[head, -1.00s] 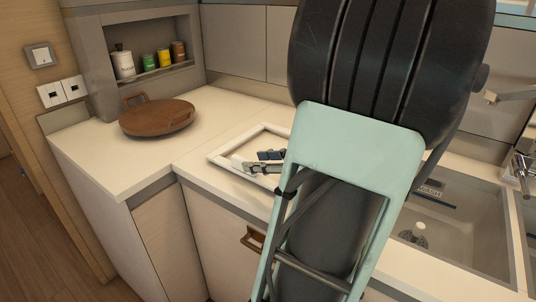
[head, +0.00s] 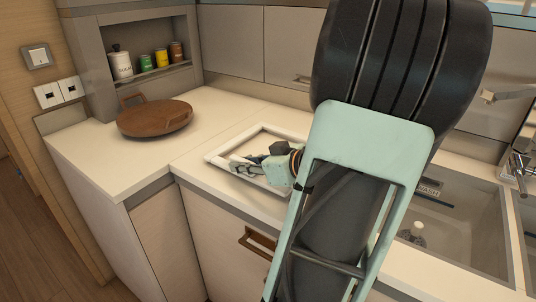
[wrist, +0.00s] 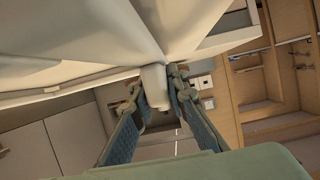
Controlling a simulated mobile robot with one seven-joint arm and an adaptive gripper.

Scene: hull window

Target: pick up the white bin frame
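The white bin frame (head: 232,142) is a flat rectangular ring lying on the countertop. My arm hides its right part in the head view. My gripper (head: 240,166) is at the frame's near left side, its fingers pointing left. In the wrist view, the two blue fingers of my gripper (wrist: 155,92) stand on either side of a narrow white piece (wrist: 154,86), which seems to be part of the frame. The fingers look spread, with slight gaps beside the piece; firm contact does not show.
A round brown wooden board (head: 154,118) lies on the counter (head: 110,160) at the left. A niche behind it holds several small jars (head: 162,58). A sink (head: 460,220) is at the right, past my arm.

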